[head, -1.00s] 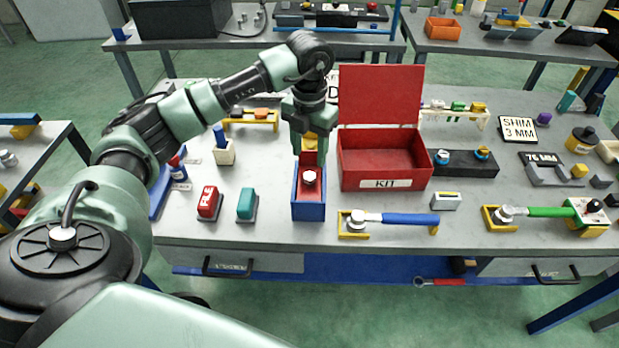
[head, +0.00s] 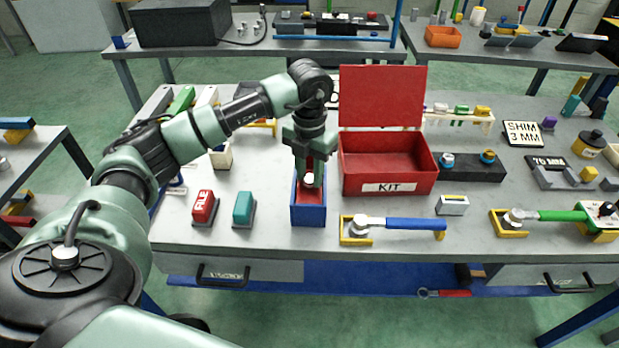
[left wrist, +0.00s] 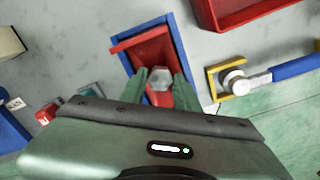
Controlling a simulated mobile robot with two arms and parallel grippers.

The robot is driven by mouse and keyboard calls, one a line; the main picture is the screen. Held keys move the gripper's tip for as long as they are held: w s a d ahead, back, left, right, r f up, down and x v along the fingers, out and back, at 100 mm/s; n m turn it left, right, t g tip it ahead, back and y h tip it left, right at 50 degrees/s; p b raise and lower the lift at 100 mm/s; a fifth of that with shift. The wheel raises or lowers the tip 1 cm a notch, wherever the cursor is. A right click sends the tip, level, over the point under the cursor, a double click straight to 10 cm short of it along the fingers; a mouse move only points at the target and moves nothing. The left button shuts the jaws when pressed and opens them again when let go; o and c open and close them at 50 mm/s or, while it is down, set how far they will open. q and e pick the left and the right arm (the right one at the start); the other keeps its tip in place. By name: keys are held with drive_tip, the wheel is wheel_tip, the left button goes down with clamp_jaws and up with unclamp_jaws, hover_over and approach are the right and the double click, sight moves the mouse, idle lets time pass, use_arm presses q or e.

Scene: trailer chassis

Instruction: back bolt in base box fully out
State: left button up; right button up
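The blue box (head: 309,215) stands near the front of the bench with a red part (left wrist: 149,50) inside it. A silver bolt head (head: 308,179) sits on the red part; it also shows in the left wrist view (left wrist: 160,79). My left gripper (head: 311,175) points down over the box, with its fingers on either side of the bolt head. In the left wrist view the fingers (left wrist: 160,88) are apart, and I cannot tell whether they touch the bolt. The gripper hides the back of the box in the head view. My right gripper is not in view.
An open red KIT box (head: 387,164) stands close right of the blue box. A blue-handled tool (head: 413,224) lies in a yellow holder to the right. A red FILE block (head: 204,208) and a teal block (head: 243,209) stand to the left.

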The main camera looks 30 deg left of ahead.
use_arm(q)
drive_tip(key=shift+r, duration=0.1)
idle(0.5)
drive_tip(key=shift+r+p, duration=0.4)
drive_tip(key=shift+r, duration=0.05)
wheel_tip(320, 180, up, 8)
drive_tip(key=p, duration=0.5)
idle(0.3)
idle(0.4)
